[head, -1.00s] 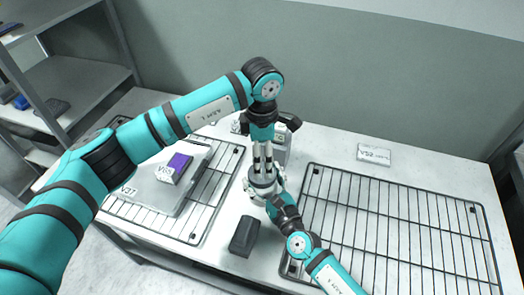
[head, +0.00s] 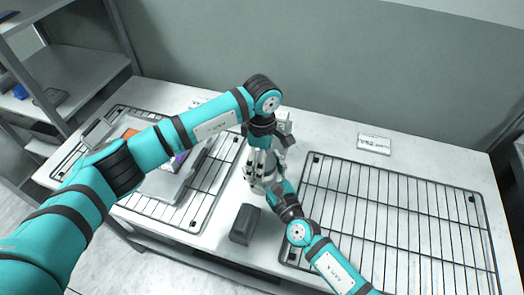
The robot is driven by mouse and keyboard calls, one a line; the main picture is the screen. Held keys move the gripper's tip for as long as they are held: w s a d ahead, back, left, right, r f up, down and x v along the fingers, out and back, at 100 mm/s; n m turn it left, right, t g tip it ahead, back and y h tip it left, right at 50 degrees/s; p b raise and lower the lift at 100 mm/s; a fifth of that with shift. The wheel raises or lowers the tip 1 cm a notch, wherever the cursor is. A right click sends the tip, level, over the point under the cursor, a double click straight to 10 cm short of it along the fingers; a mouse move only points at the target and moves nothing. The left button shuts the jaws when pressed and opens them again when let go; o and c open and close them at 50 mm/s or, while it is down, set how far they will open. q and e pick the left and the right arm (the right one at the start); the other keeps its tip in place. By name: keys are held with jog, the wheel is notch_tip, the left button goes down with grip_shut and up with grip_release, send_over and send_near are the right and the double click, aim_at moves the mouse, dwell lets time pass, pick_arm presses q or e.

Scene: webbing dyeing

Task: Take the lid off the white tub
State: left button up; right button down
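The white tub cannot be made out clearly; my two grippers crowd the spot between the wire racks and cover whatever stands there. My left gripper (head: 264,158) points down at this spot from above. My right gripper (head: 257,175) reaches in from the lower right, just below it, and the two overlap in the picture. Their fingertips are too small and covered to show whether they are open or shut, or whether a lid is between them. A pale, box-like thing (head: 284,122) shows partly behind my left gripper.
A wire rack (head: 390,220) fills the table's right side. Another rack (head: 215,190) on the left carries a grey tray (head: 160,190) with purple and orange items, partly behind my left arm. A dark block (head: 245,223) lies in front; a label card (head: 374,145) lies at the back.

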pick_arm(q)
jog(key=shift+c, duration=0.2)
jog(key=c, duration=1.2)
jog(key=n, duration=0.6)
jog(key=shift+c, duration=0.2)
jog(key=n, duration=0.7)
jog(key=o, duration=1.3)
